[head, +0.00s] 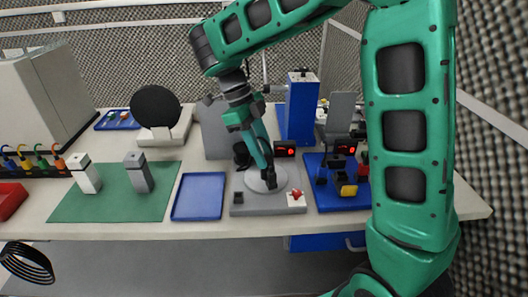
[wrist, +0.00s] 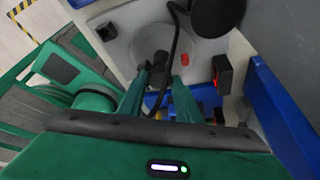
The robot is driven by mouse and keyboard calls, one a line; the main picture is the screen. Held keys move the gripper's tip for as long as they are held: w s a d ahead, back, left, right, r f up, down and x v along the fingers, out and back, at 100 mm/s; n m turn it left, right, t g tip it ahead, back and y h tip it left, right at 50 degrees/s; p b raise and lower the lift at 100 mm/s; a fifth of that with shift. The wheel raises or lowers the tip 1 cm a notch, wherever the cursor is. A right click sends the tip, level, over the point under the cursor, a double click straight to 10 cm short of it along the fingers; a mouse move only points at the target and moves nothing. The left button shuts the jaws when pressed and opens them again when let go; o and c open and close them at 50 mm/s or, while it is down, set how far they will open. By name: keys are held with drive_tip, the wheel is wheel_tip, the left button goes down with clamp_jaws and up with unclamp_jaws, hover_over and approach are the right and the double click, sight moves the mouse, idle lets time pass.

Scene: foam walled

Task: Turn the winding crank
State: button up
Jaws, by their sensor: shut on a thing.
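The winding crank shows as a round pale grey disc (head: 254,183) on a grey base (head: 238,209) near the front middle of the table. The disc also shows in the wrist view (wrist: 203,47). A dark upright handle (wrist: 158,62) stands on it, between my fingertips in the wrist view. My gripper (head: 269,180) points down over the disc, its fingers shut on this handle; it also shows in the wrist view (wrist: 160,78). The fingers hide part of the handle. A small red mark (wrist: 185,60) is on the disc beside it.
A small red-lit display (head: 285,149) stands behind the disc, and a white block with a red knob (head: 296,196) at its front right. An empty blue tray (head: 199,196) lies left, a blue board with parts (head: 330,197) right. A black cable (wrist: 173,62) crosses near my fingers.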

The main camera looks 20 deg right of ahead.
drive_tip(key=shift+d+m+g+y, duration=0.15)
drive_tip(key=shift+m+g+y, duration=0.2)
drive_tip(key=shift+m, duration=0.85)
drive_tip(key=shift+d+m+g+y, duration=0.15)
drive_tip(key=shift+m+y, duration=0.3)
drive_tip(key=shift+m, duration=0.75)
drive_tip(key=shift+w+m+y, duration=0.15)
drive_tip(key=shift+m+y, duration=0.75)
drive_tip(key=shift+m, duration=1.2)
drive_tip(key=shift+d+m, duration=0.1)
drive_tip(key=shift+m, duration=0.3)
drive_tip(key=o, duration=1.1)
drive_tip(key=shift+w, duration=0.1)
drive_tip(key=shift+c, duration=0.2)
